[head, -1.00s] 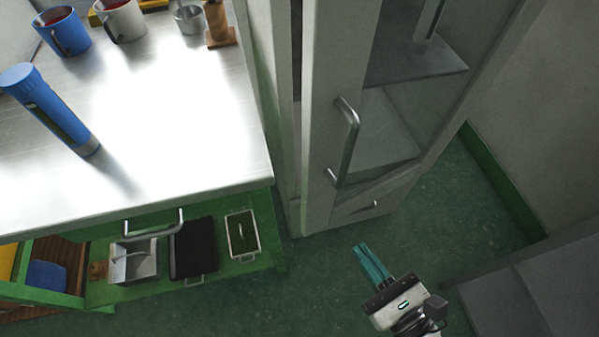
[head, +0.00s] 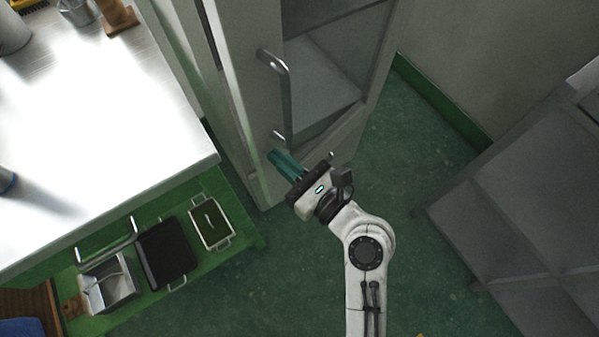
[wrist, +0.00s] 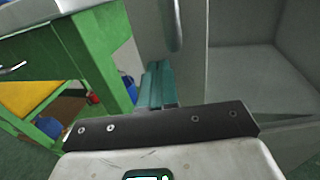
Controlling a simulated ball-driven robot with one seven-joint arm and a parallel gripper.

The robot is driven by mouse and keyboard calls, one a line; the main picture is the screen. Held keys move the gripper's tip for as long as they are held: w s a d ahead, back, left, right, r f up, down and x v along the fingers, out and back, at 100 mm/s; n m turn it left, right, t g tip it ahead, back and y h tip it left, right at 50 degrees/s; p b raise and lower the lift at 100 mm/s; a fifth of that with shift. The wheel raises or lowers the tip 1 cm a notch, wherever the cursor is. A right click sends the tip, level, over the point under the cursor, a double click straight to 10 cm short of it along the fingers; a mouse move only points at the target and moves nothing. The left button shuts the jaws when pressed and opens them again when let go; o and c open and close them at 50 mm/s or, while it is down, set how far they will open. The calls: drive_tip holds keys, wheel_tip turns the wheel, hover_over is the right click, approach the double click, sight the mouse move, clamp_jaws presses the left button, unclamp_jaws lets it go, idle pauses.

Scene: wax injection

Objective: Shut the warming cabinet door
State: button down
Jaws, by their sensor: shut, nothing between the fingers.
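Whether the fingertips touch the door I cannot tell. The fingers also show in the wrist view (wrist: 156,85).
A steel-topped bench (head: 100,130) stands left of the cabinet, with trays (head: 168,253) on its green lower shelf (head: 235,225). A grey unit (head: 520,200) stands at the right. The green floor between them is clear around my arm.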

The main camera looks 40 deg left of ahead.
drive_tip(key=shift+w+a, duration=0.1)
drive_tip(key=shift+a, duration=0.35)
drive_tip(key=shift+a+r, duration=0.1)
drive_tip(key=shift+a, duration=0.25)
drive_tip(key=a, duration=0.3)
drive_tip(key=w+a+p, duration=0.1)
drive_tip(key=a, duration=0.3)
drive_tip(key=w+a+p, duration=0.1)
drive_tip(key=a, duration=0.2)
drive_tip(key=shift+w+a, duration=0.1)
drive_tip(key=shift+a, duration=0.1)
drive_tip(key=shift+w+r, duration=0.15)
